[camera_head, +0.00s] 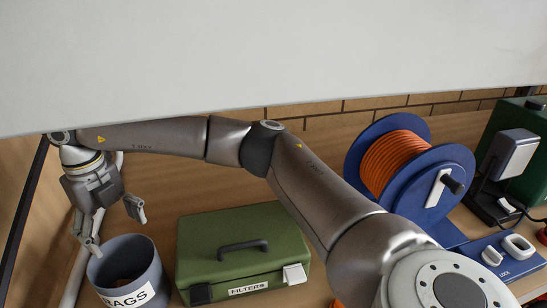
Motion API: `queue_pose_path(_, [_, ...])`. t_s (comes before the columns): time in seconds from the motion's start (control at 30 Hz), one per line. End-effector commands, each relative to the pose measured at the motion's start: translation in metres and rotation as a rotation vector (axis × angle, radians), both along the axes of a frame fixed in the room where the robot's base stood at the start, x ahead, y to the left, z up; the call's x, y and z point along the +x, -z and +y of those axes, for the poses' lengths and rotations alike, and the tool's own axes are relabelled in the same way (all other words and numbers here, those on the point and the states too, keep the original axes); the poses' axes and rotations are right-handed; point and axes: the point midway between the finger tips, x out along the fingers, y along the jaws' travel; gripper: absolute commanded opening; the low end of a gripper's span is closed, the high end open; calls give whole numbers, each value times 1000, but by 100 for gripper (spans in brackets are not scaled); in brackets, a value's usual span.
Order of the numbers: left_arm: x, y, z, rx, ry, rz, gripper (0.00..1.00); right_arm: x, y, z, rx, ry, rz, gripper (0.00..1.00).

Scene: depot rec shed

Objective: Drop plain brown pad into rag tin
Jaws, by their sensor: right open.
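The rag tin (154,270) is a round grey-blue tin with a "RAGS" label, at the lower left. My right gripper (116,226) is above the tin's rim, its two fingers spread apart with nothing between them. One finger reaches down to the tin's back left rim; I cannot tell whether it touches. Something brownish (122,282) lies inside the tin, mostly hidden by the wall; I cannot tell if it is the plain brown pad. No other brown pad shows. My left gripper is out of view.
A green "FILTERS" case (205,243) with a dark handle stands right of the tin. A blue reel of orange cable (395,160) stands further right, beside a blue "LOCK" unit (517,268) and a dark green case (540,140). A pale panel (270,50) fills the top.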

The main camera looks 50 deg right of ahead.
Motion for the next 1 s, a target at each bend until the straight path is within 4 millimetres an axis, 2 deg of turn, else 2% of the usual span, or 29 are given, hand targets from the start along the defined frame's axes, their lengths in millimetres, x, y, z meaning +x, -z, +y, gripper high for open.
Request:
queue_pose_path(0.17, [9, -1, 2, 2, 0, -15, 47, 0, -1, 0, 0, 0, -1, 78])
queue_pose_path(0.27, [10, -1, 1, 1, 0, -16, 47, 0, -9, 0, 1, 0, -3, 78])
queue_pose_path(0.37, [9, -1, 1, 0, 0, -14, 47, 1, -24, 0, 1, 0, -4, 78])
queue_pose_path(0.7, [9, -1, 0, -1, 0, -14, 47, 0, -94, 1, 1, 0, -3, 78])
queue_pose_path(0.83, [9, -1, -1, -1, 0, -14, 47, 0, -111, 0, 0, 1, -2, 78])
queue_pose_path(1.0, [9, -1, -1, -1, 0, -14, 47, 0, -120, 0, 0, 0, -1, 78])
